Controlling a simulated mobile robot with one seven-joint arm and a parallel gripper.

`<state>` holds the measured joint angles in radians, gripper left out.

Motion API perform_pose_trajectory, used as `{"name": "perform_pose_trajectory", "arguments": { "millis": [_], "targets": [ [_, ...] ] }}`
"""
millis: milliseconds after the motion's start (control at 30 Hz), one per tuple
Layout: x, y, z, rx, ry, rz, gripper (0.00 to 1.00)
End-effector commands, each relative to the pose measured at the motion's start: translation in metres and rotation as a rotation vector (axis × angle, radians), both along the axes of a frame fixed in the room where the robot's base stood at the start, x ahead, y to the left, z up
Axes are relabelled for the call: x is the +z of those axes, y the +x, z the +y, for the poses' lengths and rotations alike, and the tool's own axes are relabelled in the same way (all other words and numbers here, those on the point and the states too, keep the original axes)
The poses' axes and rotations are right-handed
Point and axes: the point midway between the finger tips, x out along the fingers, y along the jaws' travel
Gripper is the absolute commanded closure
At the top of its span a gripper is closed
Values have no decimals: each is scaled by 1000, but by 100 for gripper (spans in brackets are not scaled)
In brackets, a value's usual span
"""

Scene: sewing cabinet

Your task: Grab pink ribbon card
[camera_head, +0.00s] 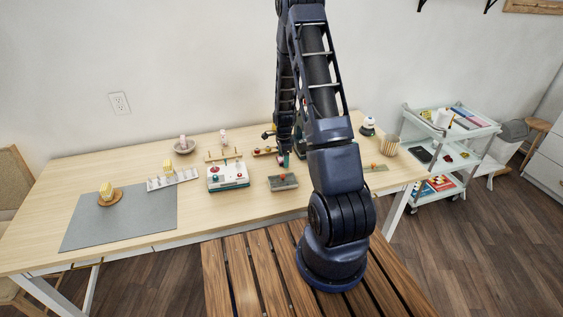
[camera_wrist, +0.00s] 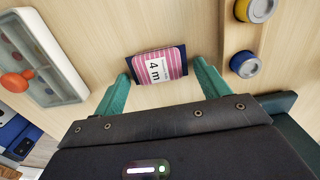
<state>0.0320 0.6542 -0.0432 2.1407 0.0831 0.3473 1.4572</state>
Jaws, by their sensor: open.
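The pink ribbon card (camera_wrist: 158,68) is pink striped with a dark blue border and a white "4 m" label. In the wrist view it lies on the light wood table, just beyond and between my fingertips. My gripper (camera_wrist: 161,78) is open, with one teal finger on each side of the card's near end. I cannot tell whether either finger touches it. In the head view my gripper (camera_head: 284,159) hangs low over the table behind my arm, and I cannot make out the card there.
In the wrist view, a clear-lidded case (camera_wrist: 68,82) with an orange knob lies left, and a yellow spool (camera_wrist: 255,9) and blue spool (camera_wrist: 245,64) sit right. In the head view, a grey tray (camera_head: 284,187) and a grey mat (camera_head: 130,220) are on the table.

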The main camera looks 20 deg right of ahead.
Motion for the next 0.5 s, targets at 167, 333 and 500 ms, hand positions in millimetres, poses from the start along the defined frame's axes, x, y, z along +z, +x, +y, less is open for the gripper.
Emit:
{"name": "perform_pose_trajectory", "arguments": {
  "millis": [167, 333, 500],
  "targets": [
    [0, 0, 0, 0, 0, 0, 51],
    [0, 0, 0, 0, 0, 0, 61],
    [1, 0, 0, 0, 0, 0, 61]
  ]
}}
